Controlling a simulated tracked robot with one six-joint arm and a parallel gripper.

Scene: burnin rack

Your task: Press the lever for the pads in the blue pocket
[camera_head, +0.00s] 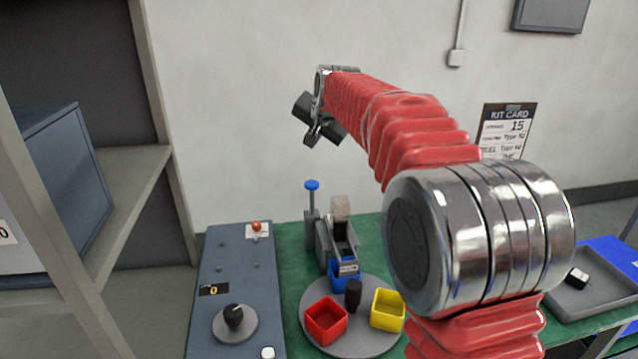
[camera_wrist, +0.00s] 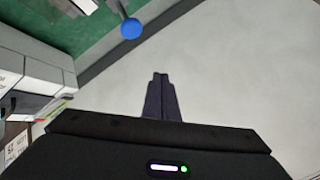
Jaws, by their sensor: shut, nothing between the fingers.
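A blue-topped lever (camera_head: 312,186) stands upright on a grey dispenser (camera_head: 325,238) on the green table. Its round blue knob also shows in the wrist view (camera_wrist: 131,28), near the top. A blue pocket (camera_head: 345,275) sits on the round grey turntable (camera_head: 352,335), right under the dispenser's chute. Red (camera_head: 326,321) and yellow (camera_head: 388,310) pockets sit on the turntable's near side. What lies inside the blue pocket is hidden. My gripper (camera_head: 310,142) is high above and behind the lever, apart from it. In the wrist view its fingers (camera_wrist: 160,76) are together and empty.
A blue-grey panel (camera_head: 237,270) with a black dial (camera_head: 233,316) and a red-topped switch (camera_head: 256,227) stands left of the turntable. A shelf (camera_head: 125,190) is at far left. A grey tray (camera_head: 590,290) with a small black-and-white part lies at right.

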